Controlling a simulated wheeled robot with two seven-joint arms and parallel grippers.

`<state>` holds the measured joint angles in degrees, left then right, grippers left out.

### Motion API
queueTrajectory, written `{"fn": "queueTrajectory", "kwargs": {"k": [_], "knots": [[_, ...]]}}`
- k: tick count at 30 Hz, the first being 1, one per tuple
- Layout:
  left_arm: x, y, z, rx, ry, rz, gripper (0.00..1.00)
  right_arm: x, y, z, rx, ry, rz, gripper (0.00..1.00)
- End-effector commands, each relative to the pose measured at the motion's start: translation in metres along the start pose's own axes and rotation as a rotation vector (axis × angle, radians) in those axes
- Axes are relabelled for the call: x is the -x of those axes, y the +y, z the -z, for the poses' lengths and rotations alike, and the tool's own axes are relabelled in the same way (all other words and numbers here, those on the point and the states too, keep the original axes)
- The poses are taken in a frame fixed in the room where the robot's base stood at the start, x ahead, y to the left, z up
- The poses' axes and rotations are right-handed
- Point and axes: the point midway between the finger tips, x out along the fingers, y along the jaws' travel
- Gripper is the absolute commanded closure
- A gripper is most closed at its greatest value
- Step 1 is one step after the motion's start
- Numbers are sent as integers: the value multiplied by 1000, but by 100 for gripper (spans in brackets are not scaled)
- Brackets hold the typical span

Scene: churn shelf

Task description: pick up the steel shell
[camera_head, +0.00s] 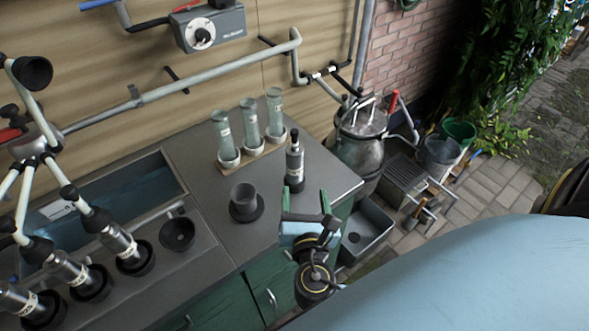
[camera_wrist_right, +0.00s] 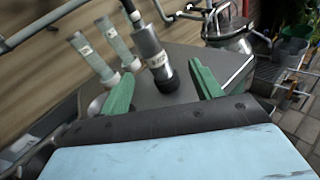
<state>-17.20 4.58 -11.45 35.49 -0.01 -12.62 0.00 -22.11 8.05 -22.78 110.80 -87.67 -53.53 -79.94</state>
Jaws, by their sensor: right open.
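The steel shell (camera_head: 294,166) stands upright near the right end of the grey counter, with a black top, a pale label and a dark foot. In the right wrist view the steel shell (camera_wrist_right: 151,57) appears between and beyond the two green fingers. My right gripper (camera_head: 306,200) is at the counter's front edge, on the near side of the shell. In the wrist view my right gripper (camera_wrist_right: 160,72) is open, with nothing visibly held. My left gripper is not in view.
A wooden holder with several glass tubes (camera_head: 249,122) stands behind and left of the shell. A dark cup (camera_head: 244,199) stands front left. A steel can (camera_head: 360,140) stands beyond the counter's right end.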

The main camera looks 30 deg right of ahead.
Motion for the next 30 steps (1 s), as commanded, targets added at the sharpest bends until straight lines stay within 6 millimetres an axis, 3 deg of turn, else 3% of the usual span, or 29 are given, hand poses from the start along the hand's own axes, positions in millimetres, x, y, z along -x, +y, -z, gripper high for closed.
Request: {"fn": "queueTrajectory", "kwargs": {"k": [6,15,23,30], "knots": [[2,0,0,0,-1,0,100,-6,17,-10,180,-78,-62,36],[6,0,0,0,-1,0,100,-60,21,-14,184,-80,-62,36],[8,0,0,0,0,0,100,-82,22,-15,181,-77,-62,36],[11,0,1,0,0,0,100,-117,20,-17,182,-78,-61,36]]}}
